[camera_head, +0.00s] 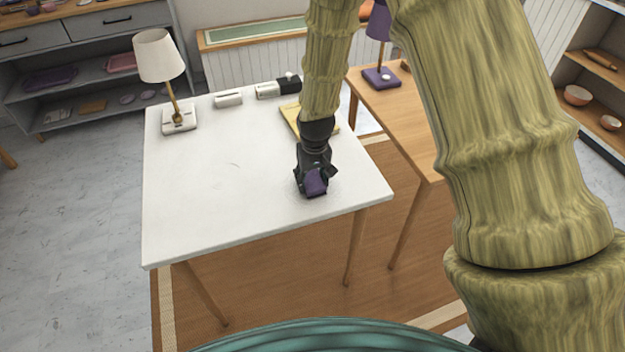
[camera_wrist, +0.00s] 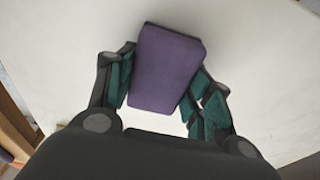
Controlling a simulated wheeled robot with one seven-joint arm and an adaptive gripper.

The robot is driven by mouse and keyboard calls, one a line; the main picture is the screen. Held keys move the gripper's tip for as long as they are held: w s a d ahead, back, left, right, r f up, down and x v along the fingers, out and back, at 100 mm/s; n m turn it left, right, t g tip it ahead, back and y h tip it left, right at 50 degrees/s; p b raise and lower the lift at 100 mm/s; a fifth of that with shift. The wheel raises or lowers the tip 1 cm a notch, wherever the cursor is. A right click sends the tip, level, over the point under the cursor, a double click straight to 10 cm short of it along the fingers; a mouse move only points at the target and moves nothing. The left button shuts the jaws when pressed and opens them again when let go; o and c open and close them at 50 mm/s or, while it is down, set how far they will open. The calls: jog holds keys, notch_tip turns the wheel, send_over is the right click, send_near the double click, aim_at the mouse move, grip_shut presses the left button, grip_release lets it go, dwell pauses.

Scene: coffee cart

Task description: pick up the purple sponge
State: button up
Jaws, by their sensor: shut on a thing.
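The purple sponge (camera_head: 316,183) is at the front right part of the white table (camera_head: 215,185). My gripper (camera_head: 315,178) is over it, pointing down, and partly hides it. In the wrist view the purple sponge (camera_wrist: 166,69) is a block between the two fingers of my gripper (camera_wrist: 162,88). The fingers are shut on its sides. Whether the sponge touches the tabletop or is slightly above it, I cannot tell.
A lamp with a white shade (camera_head: 158,56) stands at the table's back left. Small white boxes (camera_head: 229,99) and a yellow board (camera_head: 293,119) lie along the back. A wooden table (camera_head: 412,112) with a purple lamp (camera_head: 381,77) stands to the right.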

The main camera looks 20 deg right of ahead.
aim_at(311, 177)
jog(key=shift+r, duration=0.7)
notch_tip(311, 177, up, 2)
jog(key=shift+b, duration=0.4)
jog(key=s+a+b, duration=0.1)
jog(key=s+a, duration=0.3)
jog(key=s, duration=0.3)
jog(key=s+a+r+b, duration=0.1)
jog(key=s+a, duration=0.3)
jog(key=s, duration=0.2)
jog(key=shift+s+a+r, duration=0.15)
jog(key=shift+s+r, duration=0.05)
jog(key=shift+s, duration=0.15)
